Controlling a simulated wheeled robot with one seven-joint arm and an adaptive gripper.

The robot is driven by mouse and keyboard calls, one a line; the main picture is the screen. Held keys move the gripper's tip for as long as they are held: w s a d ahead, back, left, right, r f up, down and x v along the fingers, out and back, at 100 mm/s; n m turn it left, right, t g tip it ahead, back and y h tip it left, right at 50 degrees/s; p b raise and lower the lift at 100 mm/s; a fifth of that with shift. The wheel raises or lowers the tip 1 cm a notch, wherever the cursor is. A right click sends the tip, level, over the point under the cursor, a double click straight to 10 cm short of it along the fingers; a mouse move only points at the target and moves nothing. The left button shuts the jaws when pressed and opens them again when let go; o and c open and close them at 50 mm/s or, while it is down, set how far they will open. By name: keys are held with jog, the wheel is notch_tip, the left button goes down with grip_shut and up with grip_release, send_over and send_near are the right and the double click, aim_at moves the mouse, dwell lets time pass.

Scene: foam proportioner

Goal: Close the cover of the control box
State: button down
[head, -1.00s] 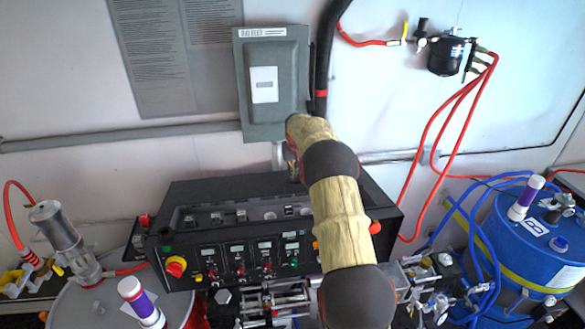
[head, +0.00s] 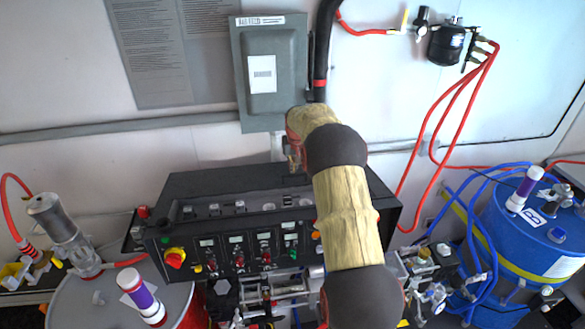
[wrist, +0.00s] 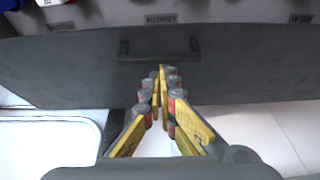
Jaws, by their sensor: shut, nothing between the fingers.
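The control box (head: 222,258) is a wide black console with small displays, knobs and a yellow-red switch on its sloped front. Its upper part shows a recessed strip with small fittings, and a dark panel (head: 228,183) stands along its back. In the wrist view a dark panel (wrist: 235,70) with a bar handle (wrist: 158,50) fills the upper middle; I take it to be the cover. My gripper (wrist: 161,78) is shut and empty, its fingertips just below the handle in the picture. In the head view my gripper (head: 291,160) is at the console's back edge, partly hidden by my arm.
A grey electrical box (head: 272,75) hangs on the wall behind the console. A blue drum (head: 525,235) with hoses stands at right, and a pale drum (head: 85,305) at left. Red hoses (head: 440,130) run down the wall. Metal pipework (head: 270,290) lies below the console.

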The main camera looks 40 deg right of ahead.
jog(key=s+a+r+b, duration=0.2)
jog(key=s+a+b, duration=0.3)
jog(key=s, duration=0.6)
jog(key=shift+s+a, duration=0.4)
jog(key=shift+a, duration=0.35)
jog(key=v, duration=1.2)
jog(key=shift+w+r, duration=0.15)
jog(key=shift+w, duration=0.05)
jog(key=shift+d, duration=0.2)
